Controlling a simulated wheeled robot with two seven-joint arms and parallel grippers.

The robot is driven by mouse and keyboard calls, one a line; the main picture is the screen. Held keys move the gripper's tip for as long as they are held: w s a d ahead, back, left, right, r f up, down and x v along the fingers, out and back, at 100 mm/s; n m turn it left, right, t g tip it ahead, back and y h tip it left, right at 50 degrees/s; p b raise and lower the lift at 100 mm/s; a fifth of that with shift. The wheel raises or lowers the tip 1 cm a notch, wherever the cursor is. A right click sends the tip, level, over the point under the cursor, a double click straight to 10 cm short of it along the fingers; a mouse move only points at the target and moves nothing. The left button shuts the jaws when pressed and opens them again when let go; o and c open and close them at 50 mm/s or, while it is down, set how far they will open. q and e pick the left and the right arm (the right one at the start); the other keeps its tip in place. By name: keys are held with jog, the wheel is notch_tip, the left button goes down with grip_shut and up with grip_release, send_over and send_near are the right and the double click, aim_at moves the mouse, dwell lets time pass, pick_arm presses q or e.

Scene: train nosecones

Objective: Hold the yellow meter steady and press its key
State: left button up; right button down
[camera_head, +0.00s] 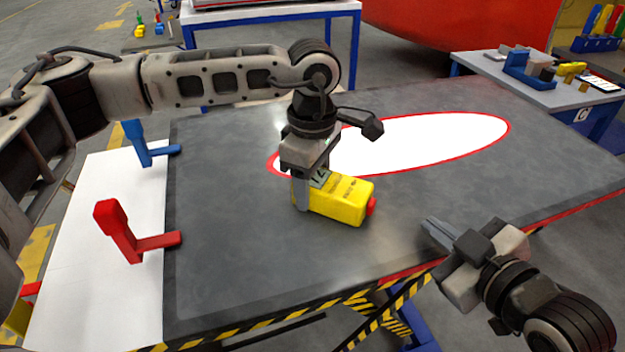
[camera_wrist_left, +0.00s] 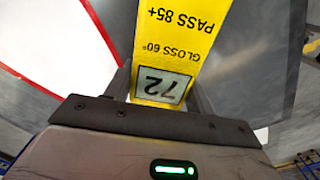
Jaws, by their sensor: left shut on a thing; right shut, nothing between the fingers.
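The yellow meter (camera_head: 341,199) lies on the dark table panel, with a red key (camera_head: 371,205) at its right end. My left gripper (camera_head: 309,190) comes down from above and is shut on the meter's left end. In the left wrist view the meter (camera_wrist_left: 180,45) sits between the fingers; its display reads 72 and its printing "GLOSS 60°" and "PASS 85+". The key is out of that view. My right gripper (camera_head: 432,228) is shut and empty, to the right of the key and apart from it, at the table's front edge.
The dark panel (camera_head: 230,250) has a white oval with a red border (camera_head: 430,140) behind the meter. A red clamp (camera_head: 130,235) and a blue clamp (camera_head: 145,148) stand on the left. The panel between the key and my right gripper is clear.

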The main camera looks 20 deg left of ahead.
pick_arm(q)
jog(key=o, duration=1.3)
jog(key=shift+f, duration=0.15)
notch_tip(320, 180, up, 12)
jog(key=shift+r, duration=0.1)
